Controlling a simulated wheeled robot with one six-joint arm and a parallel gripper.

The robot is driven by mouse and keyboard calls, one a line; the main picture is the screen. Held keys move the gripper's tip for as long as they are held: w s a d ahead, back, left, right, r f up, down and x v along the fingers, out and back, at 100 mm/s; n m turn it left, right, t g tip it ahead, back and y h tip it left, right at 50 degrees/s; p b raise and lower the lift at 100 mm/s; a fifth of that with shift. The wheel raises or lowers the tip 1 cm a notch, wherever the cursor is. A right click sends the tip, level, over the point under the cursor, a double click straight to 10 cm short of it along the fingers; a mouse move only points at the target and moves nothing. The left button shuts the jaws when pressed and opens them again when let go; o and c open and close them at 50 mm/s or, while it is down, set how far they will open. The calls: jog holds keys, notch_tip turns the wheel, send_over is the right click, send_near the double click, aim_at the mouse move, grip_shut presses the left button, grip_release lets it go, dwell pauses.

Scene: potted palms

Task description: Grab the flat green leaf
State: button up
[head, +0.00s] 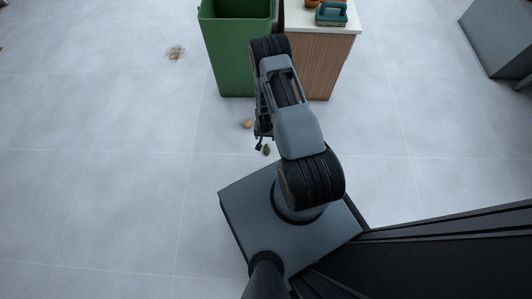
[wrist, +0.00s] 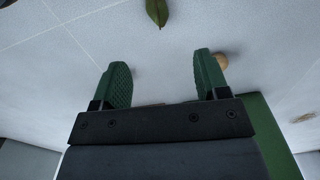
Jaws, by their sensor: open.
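The flat green leaf (wrist: 157,11) lies on the pale tiled floor at the top edge of the wrist view, partly cut off by the frame. In the head view the small green leaf (head: 266,150) lies on the floor just in front of my base. My gripper (wrist: 161,75) is open and empty, with its two green ribbed fingers apart. The leaf is beyond the fingertips, roughly in line with the gap between them. In the head view my gripper (head: 263,142) points down near the leaf. Its fingers are small and partly hidden there.
A round tan object (head: 248,124) lies on the floor near my gripper; it shows behind one finger in the wrist view (wrist: 222,60). Brown debris (head: 175,53) lies left. Floor at left is mostly clear.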

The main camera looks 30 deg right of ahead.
jog(key=b, duration=0.4)
send_over(266, 151)
notch_tip(266, 151, down, 9)
jog(key=shift+f, duration=0.2)
jog(key=shift+d+f+b, duration=0.1)
jog(key=shift+f+b, duration=1.7)
jog(key=shift+f, duration=1.3)
jog(key=shift+r, duration=0.1)
jog(key=shift+c, duration=0.2)
jog(key=c, duration=0.9)
